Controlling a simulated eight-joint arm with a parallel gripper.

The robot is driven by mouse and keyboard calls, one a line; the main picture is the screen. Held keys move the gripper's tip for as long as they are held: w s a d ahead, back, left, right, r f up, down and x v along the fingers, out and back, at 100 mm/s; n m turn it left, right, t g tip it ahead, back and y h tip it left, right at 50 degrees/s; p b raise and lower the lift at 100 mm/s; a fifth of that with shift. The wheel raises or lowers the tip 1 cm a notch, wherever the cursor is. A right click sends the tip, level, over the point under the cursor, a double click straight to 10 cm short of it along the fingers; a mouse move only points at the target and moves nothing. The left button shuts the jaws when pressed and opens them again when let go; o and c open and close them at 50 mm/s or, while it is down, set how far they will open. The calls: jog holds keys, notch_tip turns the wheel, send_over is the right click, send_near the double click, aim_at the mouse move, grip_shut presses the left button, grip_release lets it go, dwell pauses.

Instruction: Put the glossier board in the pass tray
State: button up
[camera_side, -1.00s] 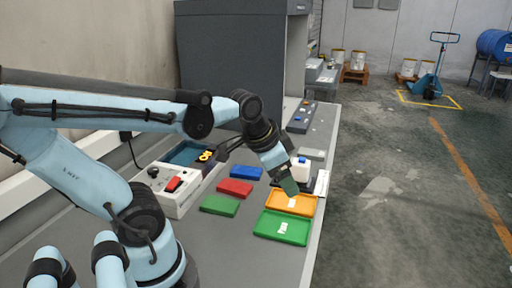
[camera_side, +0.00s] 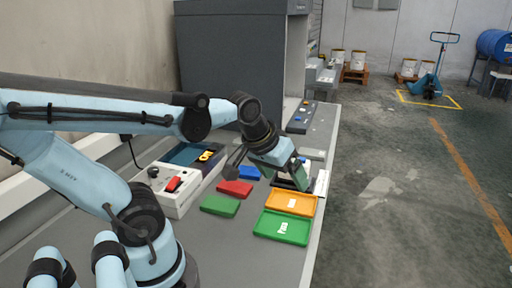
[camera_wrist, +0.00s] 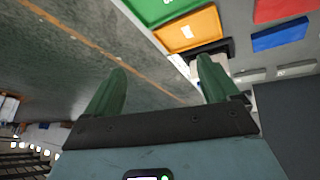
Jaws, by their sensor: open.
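Two pale grey flat plates, (camera_wrist: 249,76) and (camera_wrist: 295,69), lie side by side in the wrist view, each with a small mark; I take them for the boards but cannot tell which is glossier. One pale plate shows in the side view (camera_side: 313,154). A green tray (camera_side: 262,232) and an orange tray (camera_side: 272,207) lie at the bench's front edge, each with a white label I cannot read. Both trays show in the wrist view, green (camera_wrist: 150,12) and orange (camera_wrist: 185,42). My gripper (camera_side: 300,176) is open and empty, its green fingers (camera_wrist: 160,64) apart, above the bench behind the orange tray.
Green (camera_side: 220,205), red (camera_side: 235,188) and blue (camera_side: 249,172) flat pieces lie left of the trays. A white control box (camera_side: 180,190) with a red switch stands further left. A dark booth (camera_side: 230,60) stands behind.

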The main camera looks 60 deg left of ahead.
jog(key=a+n+g, duration=0.3)
jog(key=a+n, duration=0.7)
jog(key=n+g, duration=0.3)
jog(key=n, duration=0.8)
send_near(235, 185)
jog(key=shift+h, duration=0.4)
jog(key=shift+s+a+f, duration=0.1)
jog(key=shift+f, duration=2)
jog(key=shift+s+a+f, duration=0.1)
jog(key=shift+a+f, duration=0.05)
jog(key=shift+f, duration=2)
jog(key=c, duration=1.2)
jog(key=shift+c, duration=0.2)
jog(key=shift+r, duration=0.1)
